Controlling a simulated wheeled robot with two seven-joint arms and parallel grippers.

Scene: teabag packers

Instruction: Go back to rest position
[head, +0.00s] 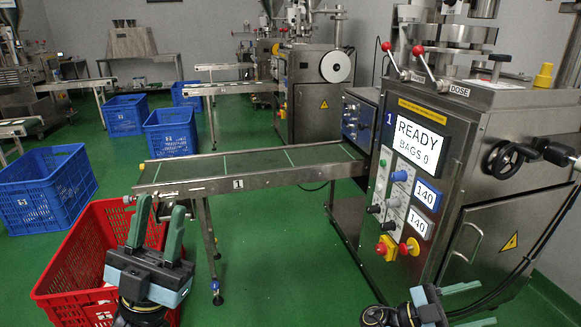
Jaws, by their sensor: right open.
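My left gripper (161,207) points upward at the lower left, in front of the red crate. Its two green fingers stand apart with nothing between them. My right gripper (487,303) is at the bottom edge, right of centre, in front of the steel packing machine (505,145). Its green fingers point right and are spread apart and empty. The lower part of this gripper is cut off by the frame.
The machine's screen (415,142) reads READY, BAGS 0. Blue crates (45,190) stand at left. Floor (285,265) between the grippers is clear.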

